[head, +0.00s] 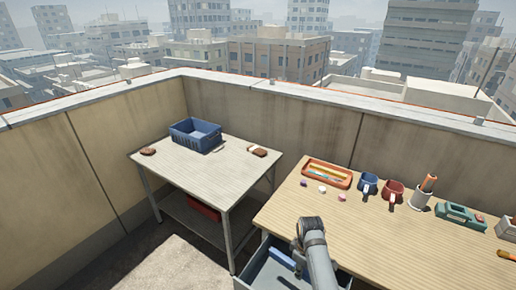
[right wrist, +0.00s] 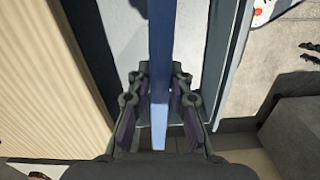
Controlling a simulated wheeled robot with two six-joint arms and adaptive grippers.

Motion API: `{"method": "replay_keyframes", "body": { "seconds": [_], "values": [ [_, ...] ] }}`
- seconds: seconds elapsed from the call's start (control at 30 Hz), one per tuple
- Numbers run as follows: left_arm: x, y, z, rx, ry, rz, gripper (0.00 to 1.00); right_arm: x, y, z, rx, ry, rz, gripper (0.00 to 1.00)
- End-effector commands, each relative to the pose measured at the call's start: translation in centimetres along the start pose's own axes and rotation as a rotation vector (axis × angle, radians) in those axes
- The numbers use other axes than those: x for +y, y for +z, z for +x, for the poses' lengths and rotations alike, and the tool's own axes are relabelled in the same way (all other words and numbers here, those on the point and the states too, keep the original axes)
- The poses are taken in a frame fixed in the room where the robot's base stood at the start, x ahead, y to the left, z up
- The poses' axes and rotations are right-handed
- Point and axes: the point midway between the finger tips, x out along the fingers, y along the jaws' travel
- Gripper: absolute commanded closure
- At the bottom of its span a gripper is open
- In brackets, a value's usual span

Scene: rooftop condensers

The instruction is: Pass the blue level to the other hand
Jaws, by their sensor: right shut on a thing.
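The blue level (right wrist: 158,60) is a long straight blue bar, running down the middle of the right wrist view. My right gripper (right wrist: 158,92) is shut on it, one finger on each side, near the bar's lower end in that view. The bar's upper end runs out of the picture. In the head view, a short stretch of the blue level (head: 281,258) shows left of my right arm, over the open grey drawer. My arm hides the rest there, and the right fingertips cannot be made out. My left gripper is in neither view.
The open drawer (right wrist: 228,70) lies beneath the right gripper, beside the wooden workbench (head: 400,245). A second table (head: 200,172) holds a blue crate (head: 195,136).

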Motion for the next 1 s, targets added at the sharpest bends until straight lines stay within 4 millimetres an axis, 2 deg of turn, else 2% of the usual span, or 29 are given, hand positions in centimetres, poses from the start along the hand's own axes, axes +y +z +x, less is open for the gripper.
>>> {"method": "replay_keyframes", "body": {
  "seconds": [0.03,0.13,0.17,0.2,0.53,0.63,1.0],
  "values": [
    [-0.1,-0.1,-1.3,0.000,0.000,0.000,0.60,0.0,0.0,-1.4,0.001,0.000,0.000,1.00],
    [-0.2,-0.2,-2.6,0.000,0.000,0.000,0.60,0.0,0.0,-2.8,0.001,0.001,0.000,1.00],
    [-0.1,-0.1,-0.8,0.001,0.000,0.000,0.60,0.0,0.0,-0.9,-0.001,-0.001,0.000,1.00],
    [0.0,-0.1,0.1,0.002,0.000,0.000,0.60,0.0,0.0,0.1,-0.001,-0.001,0.000,1.00],
    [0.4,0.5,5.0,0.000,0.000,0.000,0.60,0.0,0.0,5.2,0.000,0.000,0.000,1.00],
    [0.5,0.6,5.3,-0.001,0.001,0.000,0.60,0.0,0.0,5.5,0.000,0.000,0.000,1.00],
    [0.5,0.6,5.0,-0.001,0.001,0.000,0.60,0.3,-0.4,4.9,0.002,0.001,-0.036,1.00]
  ]
}}
